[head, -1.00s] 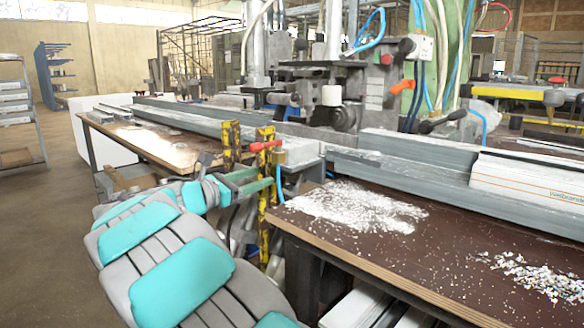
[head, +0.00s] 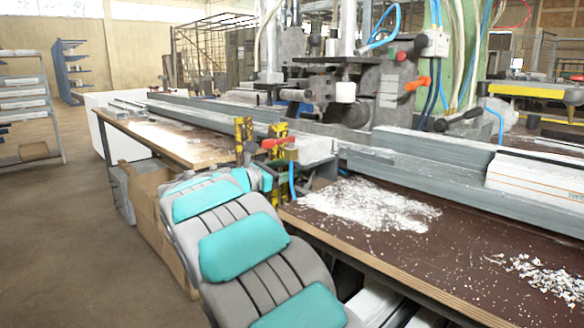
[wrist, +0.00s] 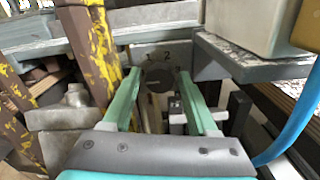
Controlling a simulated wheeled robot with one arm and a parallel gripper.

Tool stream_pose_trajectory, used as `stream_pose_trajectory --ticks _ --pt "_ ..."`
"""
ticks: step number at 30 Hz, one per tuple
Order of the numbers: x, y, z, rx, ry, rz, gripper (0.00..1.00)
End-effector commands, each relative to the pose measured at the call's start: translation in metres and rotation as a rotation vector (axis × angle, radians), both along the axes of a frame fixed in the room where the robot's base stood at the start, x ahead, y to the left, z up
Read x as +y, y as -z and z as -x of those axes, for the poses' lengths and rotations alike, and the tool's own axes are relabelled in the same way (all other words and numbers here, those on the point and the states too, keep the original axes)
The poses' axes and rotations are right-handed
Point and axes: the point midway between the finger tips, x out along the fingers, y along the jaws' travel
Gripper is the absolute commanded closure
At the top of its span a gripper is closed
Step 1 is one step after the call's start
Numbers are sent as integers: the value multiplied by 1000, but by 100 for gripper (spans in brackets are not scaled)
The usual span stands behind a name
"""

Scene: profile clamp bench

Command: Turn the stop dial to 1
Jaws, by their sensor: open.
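The stop dial (wrist: 158,80) is a dark round knob on a pale plate in the wrist view. The numbers 1 and 2 are marked above it, with 1 at the left. I cannot make out where its pointer stands. My gripper (wrist: 159,74) is open, its two green fingers either side of the dial in the picture. I cannot tell whether they touch it. In the head view my arm hides the gripper, and the dial does not show.
Worn yellow posts (head: 243,138) stand at the bench end, and one (wrist: 98,45) rises left of my fingers. A red-handled lever (head: 278,142) sits above. A blue hose (wrist: 293,125) hangs at right. The brown bench (head: 440,250) carries white shavings.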

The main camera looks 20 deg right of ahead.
Motion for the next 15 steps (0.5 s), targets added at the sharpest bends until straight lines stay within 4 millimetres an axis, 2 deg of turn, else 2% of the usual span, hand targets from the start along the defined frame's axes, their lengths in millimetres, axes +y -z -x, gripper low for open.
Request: stream_pose_trajectory --ticks 2,15 --pt "0 0 0 0 0 0 47" --pt "0 0 0 0 0 0 96"
